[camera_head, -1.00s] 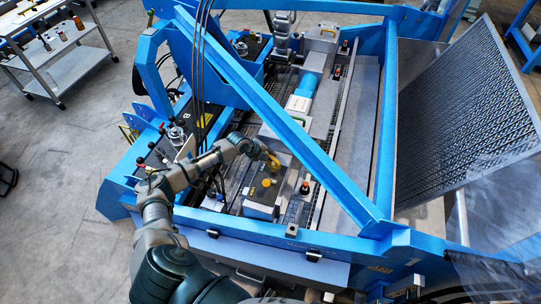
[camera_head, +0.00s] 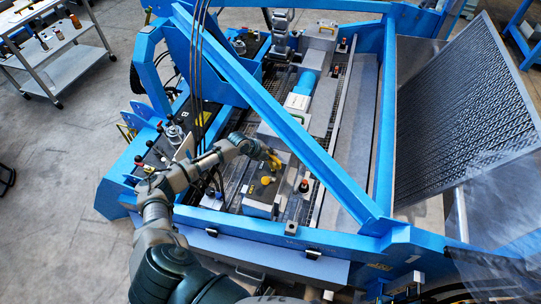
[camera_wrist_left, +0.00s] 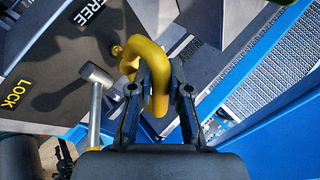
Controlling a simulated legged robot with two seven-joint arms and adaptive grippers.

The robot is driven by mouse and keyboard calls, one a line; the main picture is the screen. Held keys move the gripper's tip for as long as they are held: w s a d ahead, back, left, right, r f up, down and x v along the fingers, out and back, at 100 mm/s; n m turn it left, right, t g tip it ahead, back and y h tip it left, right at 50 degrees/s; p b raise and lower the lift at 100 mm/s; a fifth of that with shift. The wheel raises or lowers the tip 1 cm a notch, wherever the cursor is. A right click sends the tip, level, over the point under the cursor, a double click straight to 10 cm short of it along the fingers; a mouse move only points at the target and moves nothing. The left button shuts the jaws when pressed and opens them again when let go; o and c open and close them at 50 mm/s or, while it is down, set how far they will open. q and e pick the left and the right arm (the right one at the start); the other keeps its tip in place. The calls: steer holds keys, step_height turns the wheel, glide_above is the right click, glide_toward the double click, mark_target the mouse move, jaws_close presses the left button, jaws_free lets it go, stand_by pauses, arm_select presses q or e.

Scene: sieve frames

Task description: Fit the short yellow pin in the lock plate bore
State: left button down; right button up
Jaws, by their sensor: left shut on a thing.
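My left gripper (camera_head: 272,159) is shut on a bent yellow pin handle (camera_wrist_left: 160,92) and holds it over the near end of the machine. The pin's lower end is hidden in both views. Below it is a grey block (camera_head: 259,210) with a dark top plate (camera_wrist_left: 42,68) marked FREE and LOCK, which looks like the lock plate. A small yellow piece (camera_wrist_left: 117,50) shows beside the held handle in the wrist view. I cannot make out the bore. My right gripper is not in view.
A black and orange knob (camera_head: 304,187) stands right of the block. A blue diagonal beam (camera_head: 290,125) crosses close to my gripper. Blue frame rails (camera_head: 255,231) enclose the area.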

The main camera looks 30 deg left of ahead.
mark_target(272, 164)
arm_select(q)
steer(key=shift+s+a+f, duration=0.1)
steer(key=shift+f, duration=0.05)
steer(key=shift+d+p, duration=0.45)
steer(key=shift+d, duration=0.05)
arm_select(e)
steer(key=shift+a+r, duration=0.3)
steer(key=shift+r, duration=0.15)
arm_select(q)
steer(key=shift+d, duration=0.15)
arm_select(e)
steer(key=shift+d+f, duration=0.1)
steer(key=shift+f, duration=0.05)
arm_select(q)
steer(key=shift+f+b, duration=0.1)
steer(key=shift+b, duration=0.2)
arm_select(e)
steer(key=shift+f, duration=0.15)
arm_select(q)
steer(key=shift+f+b, duration=1)
steer(key=shift+f, duration=0.25)
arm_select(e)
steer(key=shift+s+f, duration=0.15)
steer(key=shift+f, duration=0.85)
arm_select(q)
steer(key=shift+f, duration=0.2)
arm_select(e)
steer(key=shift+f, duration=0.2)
